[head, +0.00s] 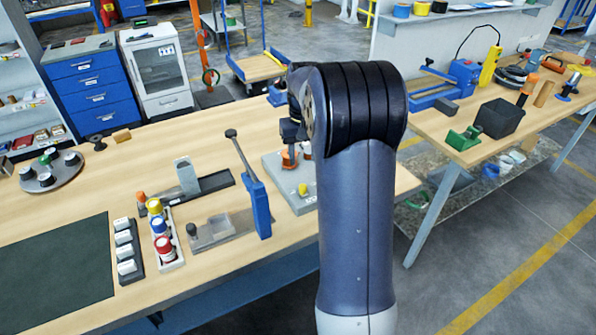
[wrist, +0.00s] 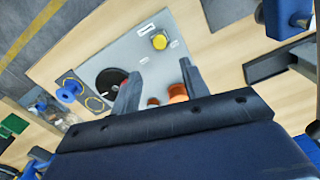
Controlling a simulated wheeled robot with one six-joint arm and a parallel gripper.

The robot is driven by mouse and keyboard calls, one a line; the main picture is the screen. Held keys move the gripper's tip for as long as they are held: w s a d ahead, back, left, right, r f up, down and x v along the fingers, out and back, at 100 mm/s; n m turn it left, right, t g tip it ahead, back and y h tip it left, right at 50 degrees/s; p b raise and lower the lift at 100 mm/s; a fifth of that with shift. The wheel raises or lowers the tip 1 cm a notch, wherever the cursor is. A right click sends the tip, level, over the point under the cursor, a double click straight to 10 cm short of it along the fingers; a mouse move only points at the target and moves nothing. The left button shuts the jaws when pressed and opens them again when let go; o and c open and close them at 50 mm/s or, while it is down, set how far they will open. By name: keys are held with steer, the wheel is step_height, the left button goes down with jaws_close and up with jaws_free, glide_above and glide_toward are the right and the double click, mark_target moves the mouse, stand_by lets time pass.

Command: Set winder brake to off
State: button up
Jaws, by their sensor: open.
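The winder appears to be the grey plate (head: 283,192) on the wooden bench, partly hidden by my arm in the head view. It also shows in the wrist view (wrist: 192,35). It carries a yellow knob (wrist: 159,41), a black round disc (wrist: 108,80) with a dark red part, and small white labels too small to read. An orange-brown cylindrical part (wrist: 177,93) shows near the right finger. I cannot tell which part is the brake or how it is set. Contact is unclear.
Left of the plate stands an upright blue lever stand (head: 258,205) with a long dark handle. Several colour-capped bottles (head: 160,235) and a dark mat (head: 55,275) lie further left. A second bench (head: 450,120) is at the right. A blue spool (wrist: 68,92) shows beside the disc.

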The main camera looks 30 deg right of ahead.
mark_target(303, 185)
step_height(303, 185, down, 10)
steer(key=shift+s+f+p, duration=0.1)
steer(key=shift+f+p, duration=0.1)
steer(key=shift+p, duration=0.55)
jaws_close()
